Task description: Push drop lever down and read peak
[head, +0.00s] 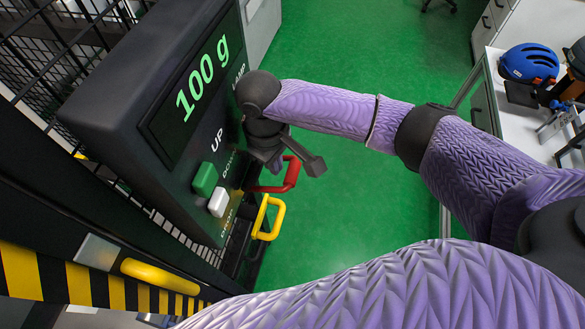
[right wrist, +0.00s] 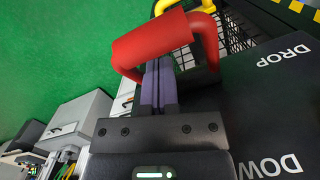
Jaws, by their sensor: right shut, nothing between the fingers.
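The dark control box (head: 110,75) has a display (head: 195,85) reading "100 g" in green digits. The red lever (head: 291,176) and a yellow handle (head: 273,218) stick out from its right side. My right gripper (head: 275,163) is shut and empty, right at the red lever. In the right wrist view its shut purple fingers (right wrist: 159,80) reach into the loop of the red handle (right wrist: 152,40), partly behind its bar; I cannot tell whether they touch it. The labels DROP and DOWN show beside it. My left gripper is not in view.
A green button (head: 205,179) and a white button (head: 218,203) sit on the box front. Black mesh (head: 60,40) and a yellow-black striped edge (head: 90,287) border the left. A white bench (head: 530,125) with a blue helmet (head: 529,63) stands right. Green floor is open between.

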